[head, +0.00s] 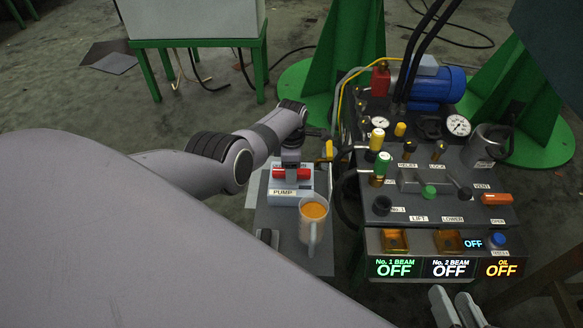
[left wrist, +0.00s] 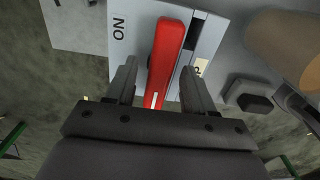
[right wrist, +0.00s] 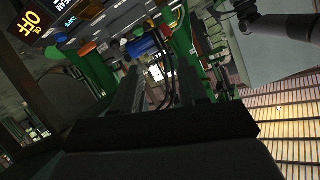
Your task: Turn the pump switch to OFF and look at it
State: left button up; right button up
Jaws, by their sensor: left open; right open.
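The pump switch is a pale box (head: 284,197) labelled PUMP with a red lever (head: 292,174), left of the console in the head view. In the left wrist view the red lever (left wrist: 167,55) runs lengthwise up the picture. An ON label (left wrist: 118,28) is left of it; any OFF label is not visible. My left gripper (head: 291,160) is above the switch. Its open fingers are on either side of the lever's near end in the left wrist view; contact cannot be told. My right gripper (head: 457,306) is open and empty below the console front.
A mug of orange liquid (head: 313,211) stands close beside the switch. The console has valves, gauges and levers; its No. 1 beam (head: 394,267), No. 2 beam (head: 450,267) and oil (head: 501,267) displays read OFF. A blue motor (head: 436,87) and green stands are behind.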

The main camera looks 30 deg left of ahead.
pick_arm(q)
jog(key=shift+r, duration=0.3)
notch_tip(320, 180, up, 5)
jog(key=p, duration=0.4)
jog(key=shift+p, duration=0.4)
jog(key=shift+r+p, duration=0.45)
jog(key=shift+r, duration=0.3)
pick_arm(e)
jog(key=d+h, duration=0.1)
jog(key=s+d+r+h, duration=0.1)
jog(key=d, duration=0.1)
jog(key=d+n+h, duration=0.1)
jog(key=shift+s+d+r, duration=0.2)
jog(key=shift+s+d, duration=0.05)
jog(key=shift+d, duration=0.05)
